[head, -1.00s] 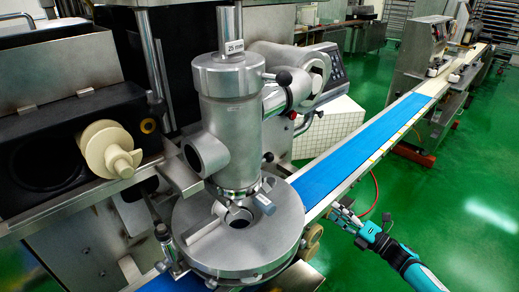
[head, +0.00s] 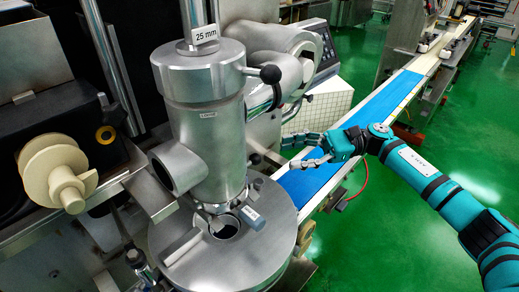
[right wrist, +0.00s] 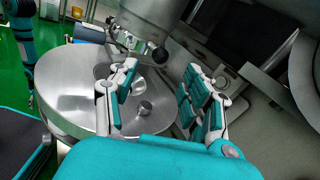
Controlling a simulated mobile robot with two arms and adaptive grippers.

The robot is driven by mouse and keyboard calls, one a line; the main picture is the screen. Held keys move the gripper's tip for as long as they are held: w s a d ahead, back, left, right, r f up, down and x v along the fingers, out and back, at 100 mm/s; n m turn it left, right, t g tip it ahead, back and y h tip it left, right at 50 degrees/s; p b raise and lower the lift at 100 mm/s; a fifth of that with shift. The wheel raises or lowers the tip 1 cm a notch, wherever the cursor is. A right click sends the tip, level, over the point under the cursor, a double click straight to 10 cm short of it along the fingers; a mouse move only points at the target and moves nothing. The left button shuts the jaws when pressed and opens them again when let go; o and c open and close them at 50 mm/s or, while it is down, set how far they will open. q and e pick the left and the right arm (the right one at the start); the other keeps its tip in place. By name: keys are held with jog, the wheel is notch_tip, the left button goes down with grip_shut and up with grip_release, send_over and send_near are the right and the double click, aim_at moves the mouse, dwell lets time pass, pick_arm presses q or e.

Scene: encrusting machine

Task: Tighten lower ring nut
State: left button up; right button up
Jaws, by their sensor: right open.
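The steel cylinder (head: 205,130) stands upright on the machine, above a round steel disc (head: 250,258). A narrow ring (head: 236,197) at the cylinder's foot looks like the lower ring nut; how tight it is cannot be told. A short lever with a black knob (head: 254,159) sticks out low on the cylinder's right side. My right gripper (head: 298,152) is open and empty, to the right of that knob and apart from it. In the right wrist view its spread fingers (right wrist: 158,90) frame the disc (right wrist: 65,85) and a black knob (right wrist: 160,55). My left gripper is not in view.
A blue conveyor belt (head: 316,184) runs from beside the disc to the far right. A grey tagged block (head: 252,217) sits by the disc's central hole. A higher black-knobbed lever (head: 270,74) juts right. A cream roller (head: 55,170) is at left.

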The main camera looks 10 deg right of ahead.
aim_at(260, 158)
jog(key=a+p, duration=0.2)
jog(key=a, duration=0.6)
jog(key=shift+a+p, duration=0.15)
jog(key=shift+p, duration=0.25)
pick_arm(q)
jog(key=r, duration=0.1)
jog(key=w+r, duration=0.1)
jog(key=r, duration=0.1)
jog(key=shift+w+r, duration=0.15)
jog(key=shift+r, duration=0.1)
pick_arm(e)
grip_shut()
